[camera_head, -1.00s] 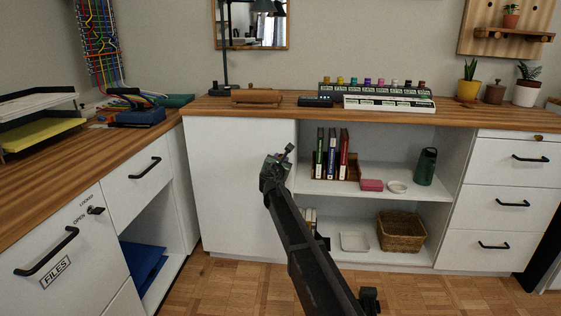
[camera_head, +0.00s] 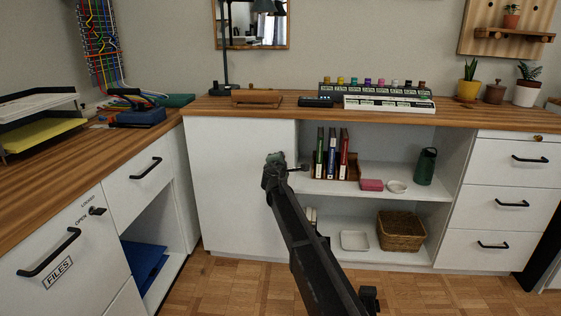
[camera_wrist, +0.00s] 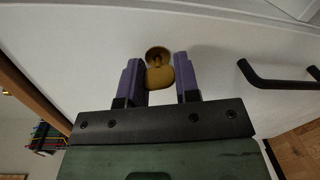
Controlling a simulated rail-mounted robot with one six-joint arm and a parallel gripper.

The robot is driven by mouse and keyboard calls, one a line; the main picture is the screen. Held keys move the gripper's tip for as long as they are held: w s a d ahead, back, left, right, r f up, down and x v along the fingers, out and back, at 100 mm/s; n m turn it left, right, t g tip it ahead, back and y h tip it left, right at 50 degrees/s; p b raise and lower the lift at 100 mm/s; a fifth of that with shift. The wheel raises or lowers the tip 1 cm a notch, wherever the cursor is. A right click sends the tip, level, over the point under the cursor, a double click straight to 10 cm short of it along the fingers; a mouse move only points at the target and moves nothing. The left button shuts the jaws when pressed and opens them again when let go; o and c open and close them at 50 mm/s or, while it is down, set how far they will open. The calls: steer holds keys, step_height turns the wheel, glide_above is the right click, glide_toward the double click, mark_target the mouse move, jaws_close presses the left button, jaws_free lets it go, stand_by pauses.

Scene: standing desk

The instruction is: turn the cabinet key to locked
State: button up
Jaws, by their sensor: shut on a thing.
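A brass key (camera_wrist: 160,77) sits in a round brass lock (camera_wrist: 157,54) on a white cabinet door (camera_wrist: 90,45). My gripper (camera_wrist: 161,82) has its purple fingers either side of the key's bow and is shut on it. A black bar handle (camera_wrist: 280,83) is on the same door, to the right of the key in the wrist view. In the head view my gripper (camera_head: 275,162) is in front of the white door (camera_head: 232,190), near its right edge. The key and lock are hidden behind my gripper there, and no lock markings show.
Open shelves (camera_head: 415,192) with books (camera_head: 332,153) and a green bottle (camera_head: 426,167) lie right of the door. A wooden worktop (camera_head: 310,112) runs above. At the left, a FILES drawer (camera_head: 110,250) has its own lock (camera_head: 97,211). The floor in front is clear.

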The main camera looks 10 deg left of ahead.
steer(key=shift+m, duration=1.5)
steer(key=o, duration=0.9)
steer(key=s, duration=0.7)
steer(key=s+r+p, duration=0.1)
steer(key=s, duration=0.2)
steer(key=shift+s+a, duration=0.1)
steer(key=shift+s, duration=0.3)
